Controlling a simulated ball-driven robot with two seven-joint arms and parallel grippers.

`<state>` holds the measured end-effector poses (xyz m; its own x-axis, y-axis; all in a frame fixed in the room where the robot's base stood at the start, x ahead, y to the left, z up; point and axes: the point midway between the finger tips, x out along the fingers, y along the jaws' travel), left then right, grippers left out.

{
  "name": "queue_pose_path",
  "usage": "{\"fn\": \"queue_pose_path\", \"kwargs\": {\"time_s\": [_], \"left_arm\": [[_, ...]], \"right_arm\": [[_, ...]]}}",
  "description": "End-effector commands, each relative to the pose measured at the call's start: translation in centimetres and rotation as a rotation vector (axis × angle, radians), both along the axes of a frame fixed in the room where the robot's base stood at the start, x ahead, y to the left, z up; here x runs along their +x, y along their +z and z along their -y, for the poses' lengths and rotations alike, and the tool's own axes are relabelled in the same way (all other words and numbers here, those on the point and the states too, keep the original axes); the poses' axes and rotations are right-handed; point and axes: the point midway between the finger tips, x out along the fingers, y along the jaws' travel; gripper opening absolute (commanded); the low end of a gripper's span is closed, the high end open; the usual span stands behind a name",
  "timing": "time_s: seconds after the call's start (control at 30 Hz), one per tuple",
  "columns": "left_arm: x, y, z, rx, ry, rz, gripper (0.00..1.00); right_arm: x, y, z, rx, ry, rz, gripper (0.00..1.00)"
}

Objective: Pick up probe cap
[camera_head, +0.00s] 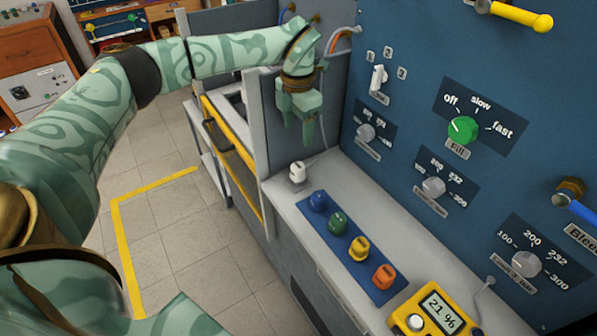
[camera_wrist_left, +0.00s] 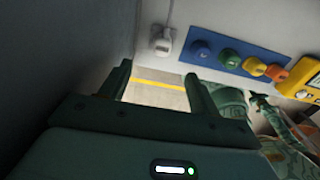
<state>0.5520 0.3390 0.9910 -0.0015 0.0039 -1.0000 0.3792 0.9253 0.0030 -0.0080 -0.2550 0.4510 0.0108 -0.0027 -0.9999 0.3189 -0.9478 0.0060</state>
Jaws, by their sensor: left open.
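A small white cap-like piece (camera_head: 297,172) stands on the light counter (camera_head: 345,180), near its left end. It also shows in the wrist view (camera_wrist_left: 161,46), with a thin cord running from it. I take it for the probe cap, but no label confirms this. My left gripper (camera_head: 306,132) hangs fingers-down above the counter, above and slightly right of the white piece in the head view. Its two fingers are apart in the wrist view (camera_wrist_left: 158,76), with nothing between them. The white piece lies beyond the fingertips, apart from them.
A blue mat (camera_head: 325,225) holds blue, green, yellow and orange caps. The blue panel (camera_head: 400,130) with knobs rises behind the counter. A grey partition (camera_head: 268,120) stands close left of the gripper.

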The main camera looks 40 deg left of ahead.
Motion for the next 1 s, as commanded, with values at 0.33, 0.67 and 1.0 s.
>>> {"fn": "queue_pose_path", "kwargs": {"time_s": [0.33, 0.67, 1.0], "left_arm": [[0.0, -7.2, 0.1, -0.003, -0.003, -0.001, 0.62], [-0.5, -10.7, 0.3, -0.004, -0.004, -0.004, 0.62], [-0.5, -12.6, 0.3, -0.003, -0.003, 0.002, 0.62]], "right_arm": [[-0.8, -2.2, -0.3, 0.004, 0.0, -0.019, 0.0], [-1.4, -3.5, -0.4, 0.005, 0.0, -0.032, 0.0], [-1.6, -4.1, -0.4, 0.004, 0.0, -0.037, 0.0]]}}
